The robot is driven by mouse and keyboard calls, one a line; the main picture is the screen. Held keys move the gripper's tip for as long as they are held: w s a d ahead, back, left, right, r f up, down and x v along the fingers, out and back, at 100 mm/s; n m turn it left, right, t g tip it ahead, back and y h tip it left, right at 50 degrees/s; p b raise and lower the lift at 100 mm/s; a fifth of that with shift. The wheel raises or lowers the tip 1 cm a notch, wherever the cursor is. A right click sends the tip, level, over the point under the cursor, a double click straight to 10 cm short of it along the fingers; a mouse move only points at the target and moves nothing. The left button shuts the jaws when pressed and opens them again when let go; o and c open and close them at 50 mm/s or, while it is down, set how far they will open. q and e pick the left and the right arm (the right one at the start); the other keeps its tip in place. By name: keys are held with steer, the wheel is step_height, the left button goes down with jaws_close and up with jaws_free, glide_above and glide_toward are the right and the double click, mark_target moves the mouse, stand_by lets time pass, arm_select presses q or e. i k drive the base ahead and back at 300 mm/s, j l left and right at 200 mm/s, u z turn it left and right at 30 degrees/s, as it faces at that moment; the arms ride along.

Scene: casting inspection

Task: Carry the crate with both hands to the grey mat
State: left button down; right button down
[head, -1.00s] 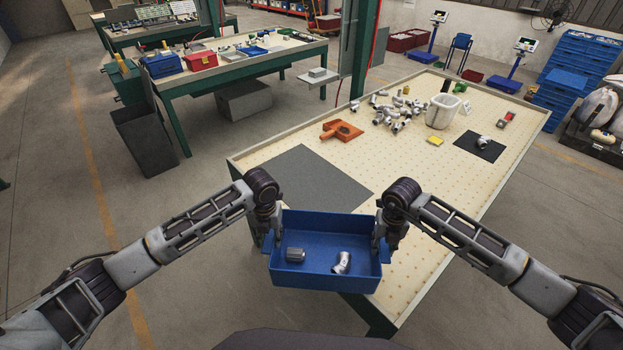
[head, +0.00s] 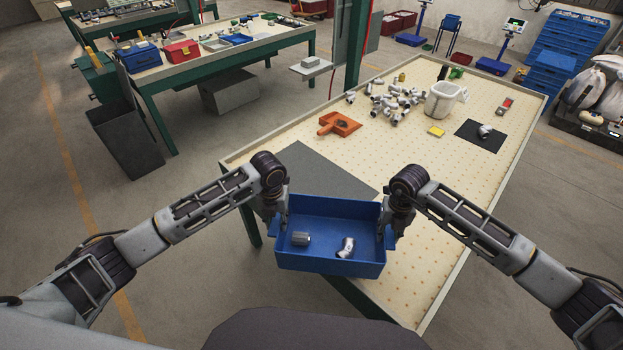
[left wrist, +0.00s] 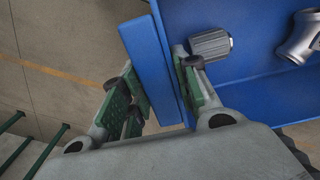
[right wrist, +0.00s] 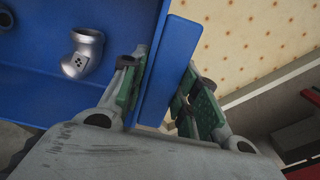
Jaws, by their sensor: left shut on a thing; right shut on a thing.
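The blue crate (head: 330,262) hangs between my two grippers at the near edge of the table, partly over it. My left gripper (head: 277,222) is shut on the crate's left wall; the left wrist view shows its fingers (left wrist: 165,95) on both sides of that wall. My right gripper (head: 391,228) is shut on the right wall, with its fingers (right wrist: 158,95) either side. Inside the crate lie a grey hex fitting (head: 300,239) and a silver elbow fitting (head: 346,247). The grey mat (head: 325,172) lies on the table just beyond the crate, its near part hidden.
On the table (head: 440,210) stand an orange scoop (head: 339,124), a pile of silver fittings (head: 395,102), a white bin (head: 441,100), a yellow block (head: 436,132) and a black mat (head: 481,137) with a fitting. The table's right front area is clear.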

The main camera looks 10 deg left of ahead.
mark_target(310, 182)
steer(key=i+j+z, duration=0.15)
steer(key=j, duration=0.2)
steer(key=i+j+z, duration=0.15)
steer(key=i+j, duration=0.15)
steer(key=i+j+z, duration=0.15)
steer(key=j, duration=0.25)
steer(key=i+j+z, duration=0.15)
steer(key=j, duration=0.25)
steer(key=i+j+z, duration=0.15)
steer(key=j, duration=0.3)
